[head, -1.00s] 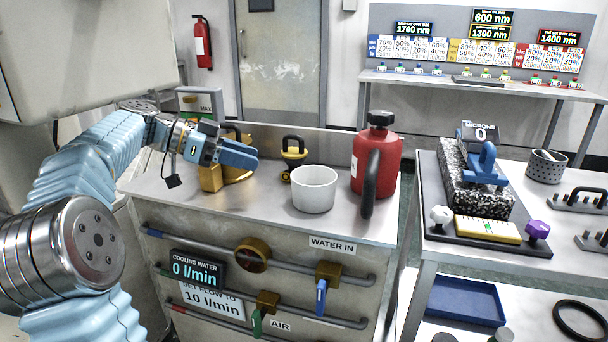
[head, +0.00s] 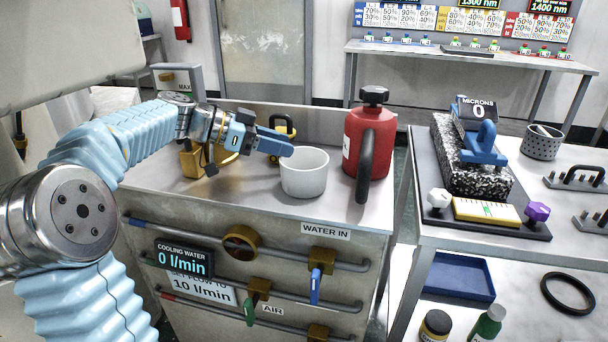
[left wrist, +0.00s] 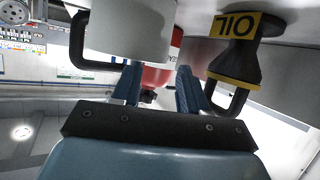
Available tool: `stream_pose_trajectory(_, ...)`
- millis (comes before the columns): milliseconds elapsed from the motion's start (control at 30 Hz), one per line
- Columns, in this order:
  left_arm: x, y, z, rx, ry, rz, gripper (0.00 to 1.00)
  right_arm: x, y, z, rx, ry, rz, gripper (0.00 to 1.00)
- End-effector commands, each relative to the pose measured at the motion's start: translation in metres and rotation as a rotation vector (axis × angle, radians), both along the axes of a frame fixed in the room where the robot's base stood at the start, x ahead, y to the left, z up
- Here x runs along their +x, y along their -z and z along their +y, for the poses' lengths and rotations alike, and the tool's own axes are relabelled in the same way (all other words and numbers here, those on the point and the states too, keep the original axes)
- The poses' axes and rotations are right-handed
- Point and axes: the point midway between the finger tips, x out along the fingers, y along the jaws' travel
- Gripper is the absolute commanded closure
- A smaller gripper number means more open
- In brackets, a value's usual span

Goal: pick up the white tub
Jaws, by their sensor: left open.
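The white tub (head: 304,178) is an open round tub standing upright on the grey metal top of the cooling-water cabinet. My left gripper (head: 290,147) is open and empty, its blue fingers pointing right at the tub's far-left rim. In the head view the fingertips overlap the rim edge; I cannot tell whether they touch it. In the left wrist view, which is upside down, the tub (left wrist: 130,30) fills the top left, above the two fingers (left wrist: 160,88). My right gripper is not in view.
A red jug (head: 366,145) with a black handle stands close right of the tub. A yellow-and-black oil can (head: 283,128) is behind the gripper; its OIL label shows in the left wrist view (left wrist: 236,25). Brass fittings (head: 192,160) lie under my wrist. The cabinet's front strip is clear.

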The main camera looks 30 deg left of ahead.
Motion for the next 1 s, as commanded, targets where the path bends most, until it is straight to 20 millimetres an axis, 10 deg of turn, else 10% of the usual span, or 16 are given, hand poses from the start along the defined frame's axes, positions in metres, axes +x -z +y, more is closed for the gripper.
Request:
stream_pose_trajectory(433, 0.018, 0.012, -0.023, 0.000, 0.000, 0.000, 0.57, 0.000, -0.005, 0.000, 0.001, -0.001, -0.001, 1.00)
stream_pose_trajectory(733, 0.018, 0.012, -0.022, 0.001, 0.000, 0.001, 1.00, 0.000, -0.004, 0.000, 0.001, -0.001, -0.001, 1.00)
stream_pose_trajectory(1000, 0.018, 0.013, -0.022, 0.000, 0.001, 0.002, 1.00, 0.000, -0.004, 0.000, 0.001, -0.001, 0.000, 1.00)
